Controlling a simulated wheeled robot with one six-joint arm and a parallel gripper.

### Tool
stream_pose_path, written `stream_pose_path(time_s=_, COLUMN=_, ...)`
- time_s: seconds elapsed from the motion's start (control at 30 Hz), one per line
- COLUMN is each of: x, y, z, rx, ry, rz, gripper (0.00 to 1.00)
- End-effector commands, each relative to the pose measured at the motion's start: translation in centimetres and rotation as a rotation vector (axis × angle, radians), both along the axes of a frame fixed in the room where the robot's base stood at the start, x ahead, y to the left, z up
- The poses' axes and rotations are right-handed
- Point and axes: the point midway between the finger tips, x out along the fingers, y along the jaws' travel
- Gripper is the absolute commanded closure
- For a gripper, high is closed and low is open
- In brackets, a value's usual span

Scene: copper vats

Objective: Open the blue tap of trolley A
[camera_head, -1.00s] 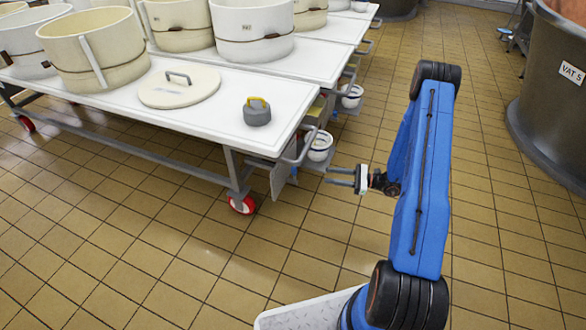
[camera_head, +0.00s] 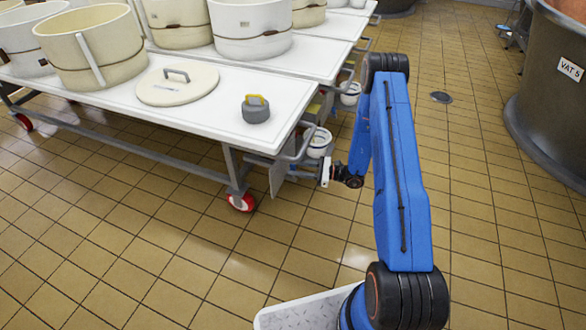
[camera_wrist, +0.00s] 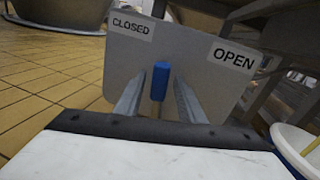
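The blue tap (camera_wrist: 161,80), a blue-capped lever on a brass-coloured stem, shows in the wrist view in front of a grey plate (camera_wrist: 188,58). The plate is labelled CLOSED on the left and OPEN on the right. The lever points up, nearer CLOSED. My gripper (camera_wrist: 158,92) is open, with one finger on each side of the lever and visible gaps to both. In the head view my gripper (camera_head: 303,174) is at the near right end of the white-topped trolley (camera_head: 225,105); the tap cannot be made out there. No trolley letter is readable.
A white bucket (camera_head: 319,143) hangs close beside my gripper, and shows at right in the wrist view (camera_wrist: 298,146). Trolley rails and legs are close by. A grey weight (camera_head: 256,110), a lid (camera_head: 178,84) and tubs stand on top. Floor toward VAT 5 (camera_head: 550,100) is clear.

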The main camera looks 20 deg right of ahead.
Motion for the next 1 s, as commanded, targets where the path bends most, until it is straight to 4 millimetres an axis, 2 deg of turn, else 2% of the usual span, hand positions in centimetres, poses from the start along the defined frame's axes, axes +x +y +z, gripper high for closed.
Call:
stream_pose_path(time_s=0.2, x=0.55, y=1.21, z=-0.01, rx=0.0, ry=0.0, rz=0.0, gripper=0.64)
stream_pose_path(time_s=0.47, x=0.6, y=1.32, z=0.0, rx=0.0, ry=0.0, rz=-0.001, gripper=0.64)
stream_pose_path(time_s=0.5, x=0.6, y=1.32, z=0.0, rx=0.0, ry=0.0, rz=-0.001, gripper=0.67)
stream_pose_path(time_s=0.63, x=0.6, y=1.31, z=0.0, rx=0.0, ry=0.0, rz=-0.001, gripper=0.98)
stream_pose_path(time_s=1.0, x=0.82, y=1.12, z=0.02, rx=0.018, ry=0.024, rz=-0.001, gripper=1.0)
